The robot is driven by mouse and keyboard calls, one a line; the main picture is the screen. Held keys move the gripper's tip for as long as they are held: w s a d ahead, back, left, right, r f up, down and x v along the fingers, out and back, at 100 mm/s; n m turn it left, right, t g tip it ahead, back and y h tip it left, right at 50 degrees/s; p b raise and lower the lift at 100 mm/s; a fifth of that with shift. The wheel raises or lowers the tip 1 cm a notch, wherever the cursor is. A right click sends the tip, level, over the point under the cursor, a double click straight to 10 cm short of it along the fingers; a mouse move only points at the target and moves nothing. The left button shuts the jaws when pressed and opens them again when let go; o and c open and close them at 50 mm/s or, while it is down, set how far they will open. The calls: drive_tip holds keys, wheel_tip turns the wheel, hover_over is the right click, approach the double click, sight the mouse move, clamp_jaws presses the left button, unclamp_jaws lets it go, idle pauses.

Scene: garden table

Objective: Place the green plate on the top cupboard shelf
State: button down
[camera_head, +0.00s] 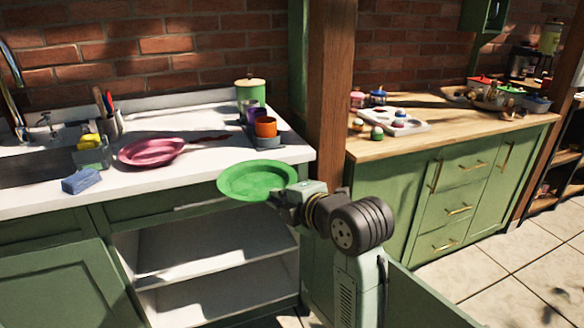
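The green plate (256,181) is roughly level at the front edge of the white counter and overlaps that edge in the head view. My gripper (284,203) is at the plate's right rim and appears shut on it. The fingertips are small and partly hidden, and any gap between plate and counter is hard to judge. The open cupboard is below and to the left of the gripper. Its top shelf (208,246) is pale and bare where visible, with a lower shelf (225,292) beneath.
A pink plate (151,151), blue sponge (82,181), orange cup (265,127) and green canister (250,93) are on the counter (190,178). A wooden post (329,95) stands behind my arm. A green panel (425,303), apparently an open door, is at lower right.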

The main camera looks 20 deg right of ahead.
drive_tip(key=w+a+f+m+h, duration=0.1)
drive_tip(key=a+f, duration=0.4)
drive_tip(key=f, duration=1.1)
drive_tip(key=w+a+f+h, duration=0.1)
drive_tip(key=a+f, duration=0.5)
drive_tip(key=f, duration=1)
drive_tip(key=w+a+f+m+h, duration=0.1)
drive_tip(key=a+f, duration=0.4)
drive_tip(key=f, duration=1.1)
drive_tip(key=shift+w+a+f+m, duration=0.25)
drive_tip(key=shift+w+a+m, duration=0.05)
drive_tip(key=shift+w+a, duration=0.1)
